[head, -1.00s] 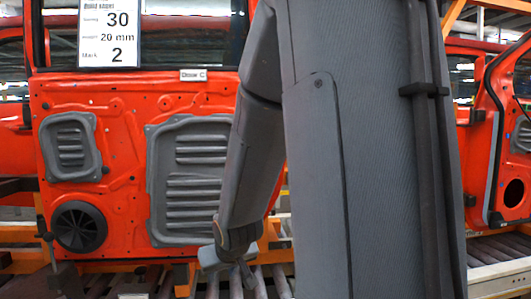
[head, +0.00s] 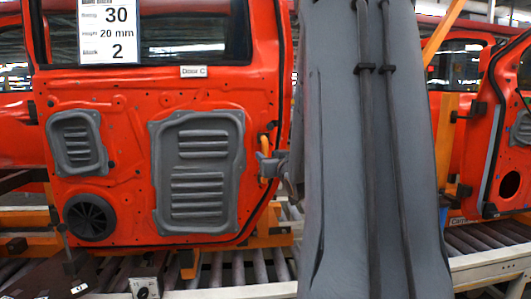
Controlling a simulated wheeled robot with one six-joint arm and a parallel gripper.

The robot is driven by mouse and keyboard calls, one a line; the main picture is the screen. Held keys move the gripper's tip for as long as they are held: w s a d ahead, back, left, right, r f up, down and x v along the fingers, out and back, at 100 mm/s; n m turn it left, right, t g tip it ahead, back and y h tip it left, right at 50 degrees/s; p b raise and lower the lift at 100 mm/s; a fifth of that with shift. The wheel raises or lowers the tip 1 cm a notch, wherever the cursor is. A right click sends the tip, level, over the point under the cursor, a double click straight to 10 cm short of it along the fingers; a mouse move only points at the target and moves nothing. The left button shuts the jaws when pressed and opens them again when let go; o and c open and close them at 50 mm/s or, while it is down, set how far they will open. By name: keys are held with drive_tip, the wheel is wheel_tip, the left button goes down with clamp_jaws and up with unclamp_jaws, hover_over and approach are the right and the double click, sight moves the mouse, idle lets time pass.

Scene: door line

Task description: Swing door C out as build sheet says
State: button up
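Door C (head: 130,180) is a red car door with grey inner panels and a round black speaker, left of centre in the head view. Its name label (head: 206,71) sits under the window. The build sheet (head: 109,30) on the window reads 30 at a partly legible top line, height 20 mm and mark 2. My gripper (head: 270,165) is at the door's right edge, beside a small orange piece (head: 264,148). My arm hides part of it, and its fingers and any contact are unclear.
Another red door (head: 499,150) stands ajar at the right. Roller conveyor (head: 245,268) and orange supports run below door C. A small marked plate (head: 145,288) is at the bottom. My arm blocks the view right of centre.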

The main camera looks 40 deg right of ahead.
sight(266, 155)
drive_tip(key=shift+p+x, duration=0.45)
drive_tip(key=shift+x, duration=1.2)
clamp_jaws()
